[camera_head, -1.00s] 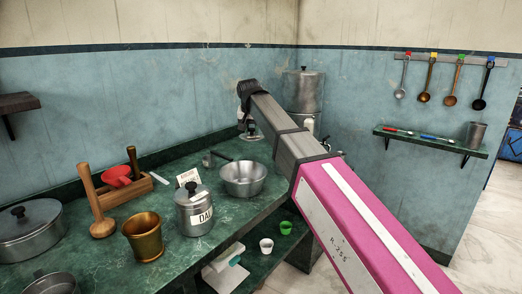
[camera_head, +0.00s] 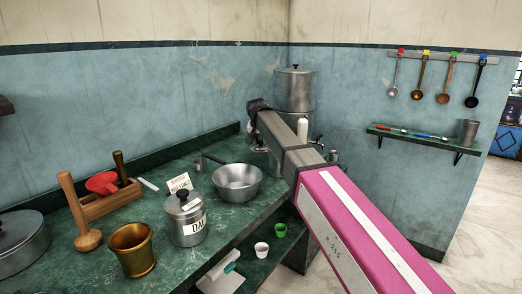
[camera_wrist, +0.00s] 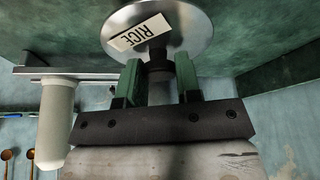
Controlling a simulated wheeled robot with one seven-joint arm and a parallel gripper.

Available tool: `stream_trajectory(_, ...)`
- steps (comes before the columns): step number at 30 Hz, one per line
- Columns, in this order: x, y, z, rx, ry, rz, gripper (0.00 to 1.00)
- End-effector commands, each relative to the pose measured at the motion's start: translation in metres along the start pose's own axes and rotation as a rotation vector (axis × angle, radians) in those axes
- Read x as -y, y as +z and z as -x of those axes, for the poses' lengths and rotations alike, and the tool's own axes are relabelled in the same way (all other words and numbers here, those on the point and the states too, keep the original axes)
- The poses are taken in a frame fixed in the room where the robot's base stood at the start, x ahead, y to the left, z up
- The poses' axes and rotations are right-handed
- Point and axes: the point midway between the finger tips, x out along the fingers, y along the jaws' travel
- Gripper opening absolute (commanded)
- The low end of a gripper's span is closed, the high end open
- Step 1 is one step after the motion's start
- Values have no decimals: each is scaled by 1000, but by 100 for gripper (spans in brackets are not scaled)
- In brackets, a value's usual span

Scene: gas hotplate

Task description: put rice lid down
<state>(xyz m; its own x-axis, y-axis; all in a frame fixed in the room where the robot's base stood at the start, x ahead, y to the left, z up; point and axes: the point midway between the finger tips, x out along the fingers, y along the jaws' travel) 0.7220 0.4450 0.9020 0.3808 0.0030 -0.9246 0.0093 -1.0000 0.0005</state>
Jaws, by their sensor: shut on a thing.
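The rice lid (camera_wrist: 190,38) is a shiny round metal disc with a white "RICE" label. In the wrist view my gripper (camera_wrist: 159,72) is shut on its dark knob, with a green finger on each side. The green marble counter (camera_head: 150,188) lies close by the lid; I cannot tell whether they touch. In the head view my gripper is at the far end of the counter, near the back corner, mostly hidden by my arm. I see no rice container that I can identify.
A steel bowl (camera_head: 238,183), a lidded DAL canister (camera_head: 186,222) and a brass mortar (camera_head: 132,250) stand on the nearer counter. A tall metal pot (camera_head: 295,92) stands in the corner beside my arm. A white bottle (camera_wrist: 57,125) is near my gripper.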

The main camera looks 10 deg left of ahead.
Motion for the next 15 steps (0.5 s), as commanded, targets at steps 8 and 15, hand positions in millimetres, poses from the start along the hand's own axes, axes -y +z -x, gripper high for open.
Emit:
stream_trajectory(8, -2, 7, -20, 2, 1, 1, 0)
stream_trajectory(15, -1, 14, -40, 0, 0, 1, 0)
